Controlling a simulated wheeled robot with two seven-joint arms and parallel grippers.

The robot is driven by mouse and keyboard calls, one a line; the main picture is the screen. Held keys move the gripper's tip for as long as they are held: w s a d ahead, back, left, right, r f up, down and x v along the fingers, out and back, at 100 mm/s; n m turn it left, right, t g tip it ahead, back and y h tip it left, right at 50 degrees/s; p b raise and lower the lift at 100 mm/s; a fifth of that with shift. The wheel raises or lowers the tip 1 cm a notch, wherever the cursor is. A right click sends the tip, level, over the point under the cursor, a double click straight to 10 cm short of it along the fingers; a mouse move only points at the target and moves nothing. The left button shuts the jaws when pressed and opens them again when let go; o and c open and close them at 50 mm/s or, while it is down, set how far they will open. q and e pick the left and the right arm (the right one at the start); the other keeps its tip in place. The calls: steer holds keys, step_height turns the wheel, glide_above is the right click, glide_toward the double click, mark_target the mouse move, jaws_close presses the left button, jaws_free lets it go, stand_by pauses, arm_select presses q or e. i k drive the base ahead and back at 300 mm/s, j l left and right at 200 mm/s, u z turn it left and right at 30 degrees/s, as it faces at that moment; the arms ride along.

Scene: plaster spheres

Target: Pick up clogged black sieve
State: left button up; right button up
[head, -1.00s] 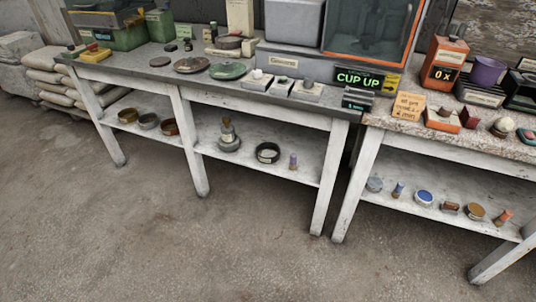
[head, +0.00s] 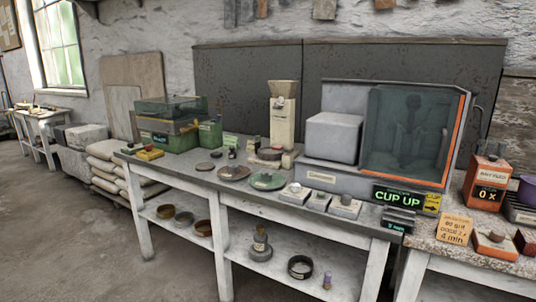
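A round black-rimmed sieve (head: 300,267) sits on the lower shelf of the grey bench, right of centre in the head view. Its inside looks pale, but I cannot tell at this size whether it is clogged. Neither of my grippers shows in the head view.
The lower shelf (head: 232,246) has a grey weighted object with a bottle-like top (head: 260,246) left of the black sieve and a small purple-topped cylinder (head: 327,281) right of it. White bench legs frame the shelf. The concrete floor (head: 60,250) in front is clear.

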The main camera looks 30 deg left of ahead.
mark_target(300, 267)
steer(key=i+j, duration=0.3)
steer(key=i, duration=0.2)
steer(key=i+j, duration=0.35)
steer(key=i, duration=0.2)
steer(key=i+j, duration=0.3)
steer(key=i, duration=0.2)
steer(key=i+j, duration=0.3)
steer(key=i, duration=0.2)
steer(key=j+u, duration=0.05)
